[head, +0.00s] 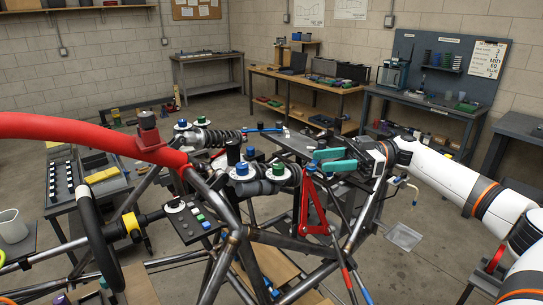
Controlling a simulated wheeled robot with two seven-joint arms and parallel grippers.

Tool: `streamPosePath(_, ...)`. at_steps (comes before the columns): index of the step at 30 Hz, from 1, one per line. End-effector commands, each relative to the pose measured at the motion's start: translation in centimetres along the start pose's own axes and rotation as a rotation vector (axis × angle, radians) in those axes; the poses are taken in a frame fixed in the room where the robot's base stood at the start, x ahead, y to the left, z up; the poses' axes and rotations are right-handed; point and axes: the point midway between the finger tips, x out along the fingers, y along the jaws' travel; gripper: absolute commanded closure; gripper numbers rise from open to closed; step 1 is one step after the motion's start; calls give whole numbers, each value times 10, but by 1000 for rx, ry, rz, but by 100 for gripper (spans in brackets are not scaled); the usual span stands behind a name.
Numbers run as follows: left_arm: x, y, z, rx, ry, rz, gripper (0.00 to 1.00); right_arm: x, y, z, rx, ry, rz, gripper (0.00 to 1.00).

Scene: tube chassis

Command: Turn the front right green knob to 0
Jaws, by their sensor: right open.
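A green knob (279,170) on a white dial sits on the near damper in the middle of the chassis, right of a blue knob (242,169) on a similar dial. The dial marks are too small to read. My right gripper (316,162) reaches in from the right with teal fingers. Another blue knob (182,123) and green knob (200,122) sit on the far-left damper. My left gripper is not in view.
A red padded tube (80,128) crosses the left. A red bracket (314,205) stands below my right gripper. A black steering wheel (95,225) and a button panel (190,219) are at the left front. Workbenches (306,80) line the back wall. Floor at the right is mostly clear.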

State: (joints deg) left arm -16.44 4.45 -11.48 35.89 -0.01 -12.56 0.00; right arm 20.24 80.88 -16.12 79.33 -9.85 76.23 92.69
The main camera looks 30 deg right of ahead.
Motion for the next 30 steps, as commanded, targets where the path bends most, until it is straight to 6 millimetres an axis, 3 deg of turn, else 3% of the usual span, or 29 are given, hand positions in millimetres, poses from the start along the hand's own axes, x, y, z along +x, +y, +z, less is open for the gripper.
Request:
streamPosePath(5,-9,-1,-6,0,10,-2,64,19,1,3,1,-1,5,56)
streamPosePath(12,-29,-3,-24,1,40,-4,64,68,1,5,0,-4,7,56)
streamPosePath(18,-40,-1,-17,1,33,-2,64,101,0,3,1,-3,3,56)
streamPosePath(24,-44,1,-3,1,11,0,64,117,0,1,1,0,2,56)
streamPosePath(30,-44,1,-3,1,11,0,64,119,0,0,1,1,1,56)
